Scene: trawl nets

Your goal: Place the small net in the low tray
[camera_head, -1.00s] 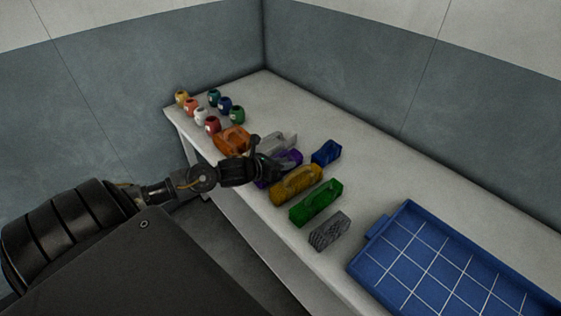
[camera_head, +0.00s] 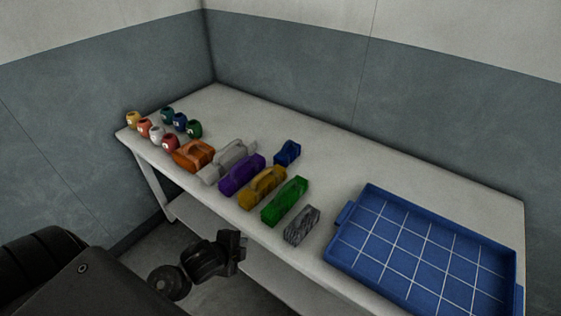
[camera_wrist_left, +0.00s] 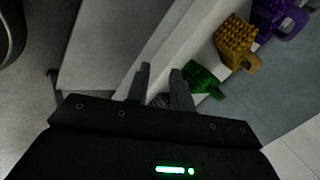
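The low tray (camera_head: 358,205) is blue with a white grid and lies at the right of the table. Two small blocks could be the small net: a grey mottled one (camera_head: 301,225) near the front edge and a blue one (camera_head: 287,152) behind the row. I cannot tell which is meant. My left gripper (camera_head: 240,250) is in front of the table edge, left of the grey block. The left wrist view shows its two fingers (camera_wrist_left: 161,69) apart, with the grey block (camera_wrist_left: 160,101) partly visible beyond them. My right gripper is not in view.
Green (camera_head: 285,202), yellow (camera_head: 262,187), purple (camera_head: 242,174), whitish (camera_head: 229,160) and orange (camera_head: 194,156) handled bundles stand in a row. Several small numbered pots (camera_head: 170,142) stand at the far left. The table (camera_head: 400,165) is bare behind the tray. A wall borders its back.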

